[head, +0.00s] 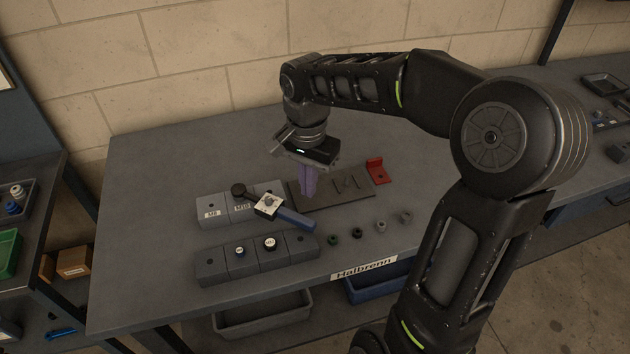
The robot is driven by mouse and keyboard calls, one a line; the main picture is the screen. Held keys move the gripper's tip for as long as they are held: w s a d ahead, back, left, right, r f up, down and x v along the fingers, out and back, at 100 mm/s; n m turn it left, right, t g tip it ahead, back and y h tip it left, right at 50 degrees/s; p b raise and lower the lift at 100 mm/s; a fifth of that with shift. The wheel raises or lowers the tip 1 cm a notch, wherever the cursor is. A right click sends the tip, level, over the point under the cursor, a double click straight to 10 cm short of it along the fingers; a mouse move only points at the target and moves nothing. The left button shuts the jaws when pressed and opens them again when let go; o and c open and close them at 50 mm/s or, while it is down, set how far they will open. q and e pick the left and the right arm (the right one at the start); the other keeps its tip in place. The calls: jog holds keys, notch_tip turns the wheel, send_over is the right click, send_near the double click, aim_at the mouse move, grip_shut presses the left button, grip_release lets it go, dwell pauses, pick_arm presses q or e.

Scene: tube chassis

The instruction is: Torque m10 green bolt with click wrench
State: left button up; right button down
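My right gripper (307,182) points down over the table, with its purple fingers in front of the dark mat's left part. The fingers look close together, and I cannot tell if they are shut. A wrench-like tool with a blue handle (297,218), a pale square plate and a dark round head lies across the grey block marked M8 and M10 (213,212), left of the fingers. My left gripper is not in view.
A front grey block (211,268) holds two pieces with white labelled tops. Several small dark and grey pieces (380,226) stand in a row. A dark mat (365,196) carries thin items, with a red bracket (377,171) behind. The table's left part is bare.

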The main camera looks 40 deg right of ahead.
aim_at(301, 221)
jog(key=shift+s+d, duration=0.1)
jog(key=shift+d, duration=0.1)
jog(key=shift+f, duration=0.1)
notch_tip(301, 221, down, 7)
jog(key=b, duration=0.5)
jog(key=shift+a, duration=0.2)
dwell(2.1)
jog(key=shift+s+a+b, duration=0.15)
jog(key=shift+a+b, duration=0.15)
jog(key=shift+b, duration=0.05)
jog(key=shift+s+a+b, duration=0.2)
jog(key=shift+s+a, duration=0.1)
jog(key=shift+a, duration=0.25)
jog(key=shift+s+a+b, duration=0.2)
jog(key=shift+s+a, duration=0.05)
jog(key=shift+a, duration=0.3)
dwell(1.0)
jog(key=shift+s+a, duration=0.1)
jog(key=shift+a, duration=0.15)
jog(key=shift+s+a+b, duration=0.2)
jog(key=shift+a, duration=0.3)
jog(key=shift+s+a+b, duration=0.15)
jog(key=shift+a, duration=0.35)
dwell(0.9)
